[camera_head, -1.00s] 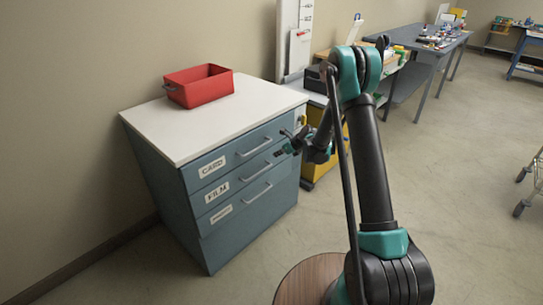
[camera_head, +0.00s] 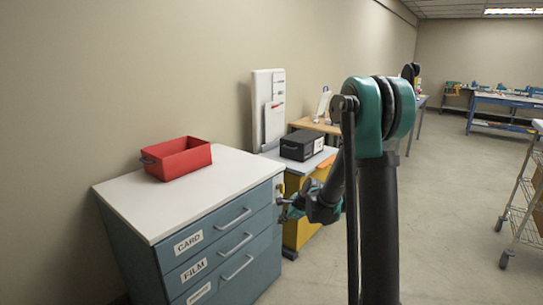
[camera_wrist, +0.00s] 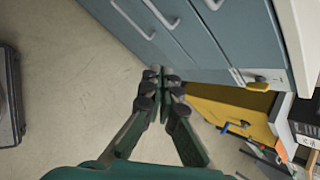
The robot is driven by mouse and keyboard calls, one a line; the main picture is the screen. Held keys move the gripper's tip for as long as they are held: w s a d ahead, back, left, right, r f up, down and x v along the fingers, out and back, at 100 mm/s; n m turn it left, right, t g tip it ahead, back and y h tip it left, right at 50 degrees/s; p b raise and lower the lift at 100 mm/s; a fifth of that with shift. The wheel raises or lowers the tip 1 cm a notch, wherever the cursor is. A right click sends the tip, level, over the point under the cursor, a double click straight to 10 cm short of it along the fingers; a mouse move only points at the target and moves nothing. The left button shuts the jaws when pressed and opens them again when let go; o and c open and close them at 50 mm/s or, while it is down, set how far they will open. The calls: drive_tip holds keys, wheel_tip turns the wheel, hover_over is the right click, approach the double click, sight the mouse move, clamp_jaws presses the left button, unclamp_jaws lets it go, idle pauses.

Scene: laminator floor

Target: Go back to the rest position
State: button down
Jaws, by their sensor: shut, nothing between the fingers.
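My gripper (camera_head: 287,206) is beside the right end of the blue drawer cabinet (camera_head: 152,262), near the ends of its drawer handles in the head view. In the wrist view my gripper (camera_wrist: 161,72) has its fingertips together with nothing between them. The cabinet's drawer fronts (camera_wrist: 185,45) lie beyond the fingertips. The drawers look shut, with labels reading CARD and FILM; the lowest label is too small to read. My arm is partly folded and covers part of the scene behind it.
A red bin (camera_head: 178,160) stands on the cabinet's white top. To the right are a yellow cabinet (camera_head: 297,232) with a black box (camera_head: 302,145) on it, and a wooden-topped table (camera_head: 315,125). A wire cart (camera_head: 520,205) stands at the far right. The floor between is open.

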drive_tip(key=s+d+n+h, duration=0.1)
drive_tip(key=s+d+n, duration=0.4)
drive_tip(key=s, duration=0.5)
drive_tip(key=s+d+r+n+h, duration=0.1)
drive_tip(key=s+d+n, duration=0.4)
drive_tip(key=s, duration=0.5)
drive_tip(key=s+d+n+g+h, duration=0.1)
drive_tip(key=s+d+n+h, duration=0.2)
drive_tip(key=s+d+n, duration=0.2)
drive_tip(key=s+n, duration=0.3)
drive_tip(key=s, duration=0.3)
drive_tip(key=shift+d+r+n, duration=0.15)
drive_tip(key=shift+r+n, duration=0.05)
drive_tip(key=shift+n, duration=0.2)
drive_tip(key=c, duration=2.3)
unclamp_jaws()
